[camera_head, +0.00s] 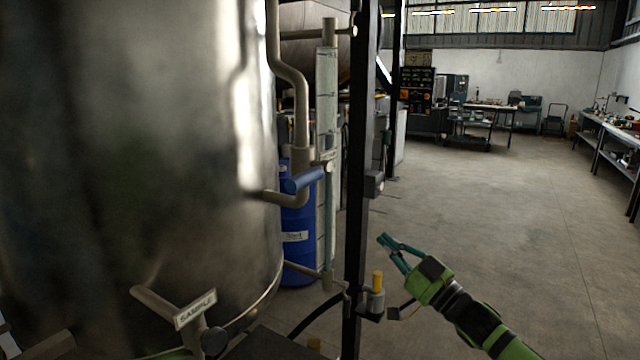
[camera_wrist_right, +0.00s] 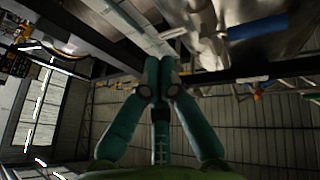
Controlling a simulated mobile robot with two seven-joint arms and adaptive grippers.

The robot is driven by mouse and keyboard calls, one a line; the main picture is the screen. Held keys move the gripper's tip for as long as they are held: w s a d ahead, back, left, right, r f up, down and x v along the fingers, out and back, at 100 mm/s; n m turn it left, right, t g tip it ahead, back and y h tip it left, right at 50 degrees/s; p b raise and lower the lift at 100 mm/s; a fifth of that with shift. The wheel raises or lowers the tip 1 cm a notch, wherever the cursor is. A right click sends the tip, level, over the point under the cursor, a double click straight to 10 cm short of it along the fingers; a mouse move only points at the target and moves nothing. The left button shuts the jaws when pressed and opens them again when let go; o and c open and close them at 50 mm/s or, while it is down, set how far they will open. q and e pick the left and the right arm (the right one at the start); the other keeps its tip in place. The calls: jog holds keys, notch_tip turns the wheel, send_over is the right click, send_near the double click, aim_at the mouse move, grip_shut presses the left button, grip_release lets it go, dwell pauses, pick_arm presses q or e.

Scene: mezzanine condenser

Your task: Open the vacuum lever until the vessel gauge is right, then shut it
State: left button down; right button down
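The blue lever (camera_head: 303,180) sits on a pipe at the right side of the large metal vessel (camera_head: 130,130). A tall glass sight tube (camera_head: 327,110) stands just right of it; its level is too small to read. My right gripper (camera_head: 384,240) is in front of the floor, right of the dark post and below the lever, apart from it. Its teal fingers meet at the tips with nothing visible held, as the right wrist view (camera_wrist_right: 160,75) also shows. A blue bar, seemingly the lever handle, shows at that view's upper right (camera_wrist_right: 258,27). My left gripper is out of view.
A dark upright post (camera_head: 357,200) stands between the sight tube and my right gripper. A yellow-topped fitting (camera_head: 377,283) is low beside the post. A pipe with a SAMPLE tag (camera_head: 195,309) is at lower left. A blue drum (camera_head: 298,245) stands behind. Floor at right is open.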

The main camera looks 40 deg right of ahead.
jog(key=s+a+r+n+y+p, duration=0.1)
jog(key=a+r+n+y, duration=0.3)
jog(key=r, duration=0.4)
jog(key=s+a+r+n+y+p, duration=0.1)
jog(key=s+a+r+y, duration=0.1)
jog(key=a+r+y, duration=0.35)
notch_tip(320, 180, up, 7)
jog(key=h+p, duration=0.2)
jog(key=p, duration=0.3)
send_over(318, 174)
jog(key=s+a, duration=0.2)
jog(key=s, duration=0.2)
jog(key=f, duration=0.1)
jog(key=w+f, duration=0.1)
jog(key=f, duration=0.1)
jog(key=shift+w+f+p, duration=0.1)
jog(key=shift+f+p, duration=0.2)
jog(key=shift+p, duration=0.1)
jog(key=shift+f, duration=0.45)
